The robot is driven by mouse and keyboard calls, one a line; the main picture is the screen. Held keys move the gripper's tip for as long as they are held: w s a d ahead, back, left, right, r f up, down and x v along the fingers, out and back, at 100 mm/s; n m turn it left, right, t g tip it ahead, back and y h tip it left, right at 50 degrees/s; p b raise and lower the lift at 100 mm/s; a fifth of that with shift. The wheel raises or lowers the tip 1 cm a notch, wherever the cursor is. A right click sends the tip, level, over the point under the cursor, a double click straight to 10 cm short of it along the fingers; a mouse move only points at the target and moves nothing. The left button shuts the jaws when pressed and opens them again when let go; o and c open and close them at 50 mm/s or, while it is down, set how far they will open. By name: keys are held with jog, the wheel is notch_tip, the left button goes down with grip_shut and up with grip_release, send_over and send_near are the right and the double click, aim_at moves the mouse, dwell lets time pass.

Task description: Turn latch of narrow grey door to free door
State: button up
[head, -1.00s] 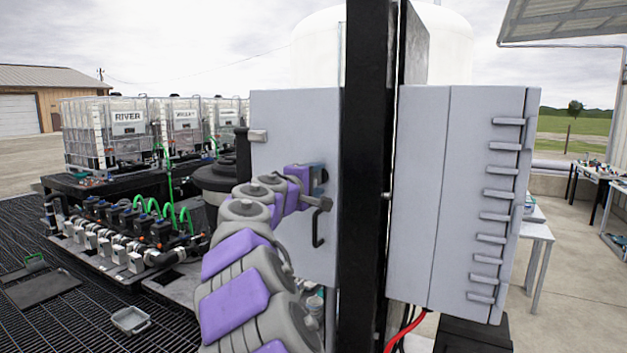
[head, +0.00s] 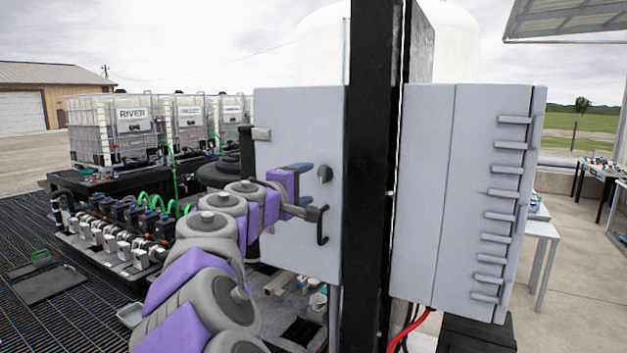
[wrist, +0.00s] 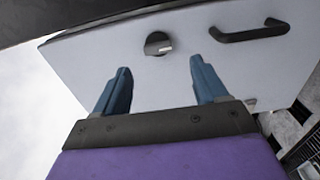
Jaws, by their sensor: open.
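The narrow grey door (head: 290,130) stands left of a black post in the head view, and its face fills much of the wrist view (wrist: 190,80). Its round dark latch (head: 325,174) sits near the right edge, above a black pull handle (head: 321,226). In the wrist view the latch (wrist: 158,43) has a lighter raised grip bar, and the handle (wrist: 250,31) is to its right. My gripper (wrist: 162,82) has its two blue fingers spread, with nothing between them. The latch lies beyond the fingertips, apart from them. In the head view my gripper (head: 304,182) is left of the latch.
The black post (head: 370,180) rises close to the door's right edge. A grey cabinet (head: 430,190) with several hinge-like bars stands right of it. Totes (head: 115,125) and a valve manifold (head: 110,240) are at left. Tables (head: 545,240) stand at far right.

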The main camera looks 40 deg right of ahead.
jog(key=v, duration=0.9)
jog(key=shift+a+p, duration=0.3)
jog(key=shift+p, duration=0.05)
jog(key=shift+s, duration=0.1)
